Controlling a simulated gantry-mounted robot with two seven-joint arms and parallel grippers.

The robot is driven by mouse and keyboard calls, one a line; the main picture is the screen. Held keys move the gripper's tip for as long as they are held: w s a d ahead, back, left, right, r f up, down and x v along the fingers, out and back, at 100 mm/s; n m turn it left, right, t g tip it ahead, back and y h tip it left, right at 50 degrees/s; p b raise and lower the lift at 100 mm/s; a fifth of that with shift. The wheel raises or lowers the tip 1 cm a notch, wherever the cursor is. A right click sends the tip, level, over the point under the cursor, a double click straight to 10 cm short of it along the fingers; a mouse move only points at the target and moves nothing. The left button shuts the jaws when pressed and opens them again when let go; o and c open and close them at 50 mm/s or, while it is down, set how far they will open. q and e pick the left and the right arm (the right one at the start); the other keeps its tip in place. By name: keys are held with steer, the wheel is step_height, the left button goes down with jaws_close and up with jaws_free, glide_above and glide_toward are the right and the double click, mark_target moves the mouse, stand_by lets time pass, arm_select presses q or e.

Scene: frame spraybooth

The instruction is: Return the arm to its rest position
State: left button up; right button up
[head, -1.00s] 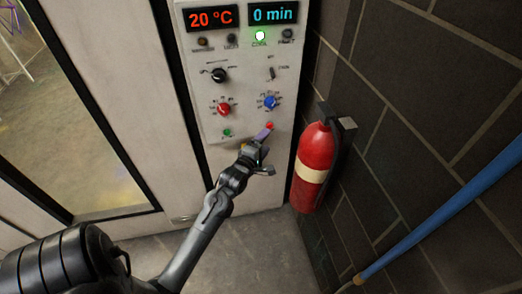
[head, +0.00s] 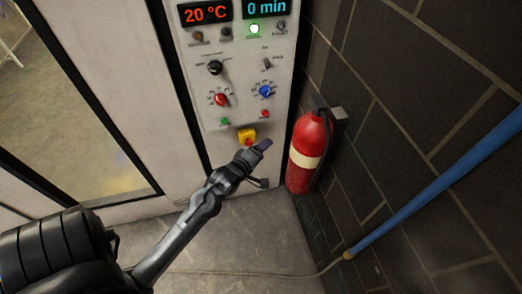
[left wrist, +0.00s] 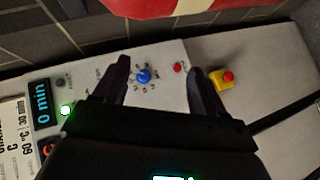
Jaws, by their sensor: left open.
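My left gripper (head: 264,164) reaches in from the lower left in the head view. It is open and empty, in front of the lower part of the control panel (head: 275,140). In the left wrist view its two dark fingers (left wrist: 160,80) stand apart, with the blue knob (left wrist: 143,75) and the red button (left wrist: 179,68) seen between them. The yellow block with a red button (head: 247,136) lies just above the gripper in the head view. The wrist view shows no contact with the panel. My right gripper is not in view.
A red fire extinguisher (head: 308,150) hangs on the dark brick wall right of the gripper. The displays read 20 °C (head: 206,13) and 0 min (head: 267,7). The floor (head: 240,235) below is open, with a thin cable.

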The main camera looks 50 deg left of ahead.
arm_select(q)
steer(key=s+d+r+m+g+h+p, duration=0.25)
steer(key=s+d+p, duration=0.2)
steer(key=d, duration=0.25)
steer(key=s+d+r+m+g+h+p, duration=0.1)
steer(key=s+d+r+m+p, duration=0.1)
steer(key=s+d+m+p, duration=0.45)
steer(key=s+d+m+g+h+b, duration=0.1)
steer(key=s+d+m+g, duration=0.5)
steer(key=s+m, duration=0.3)
steer(key=shift+d+r+m, duration=0.2)
steer(key=shift+d+m, duration=0.25)
steer(key=shift+m, duration=0.85)
steer(key=shift+g, duration=0.25)
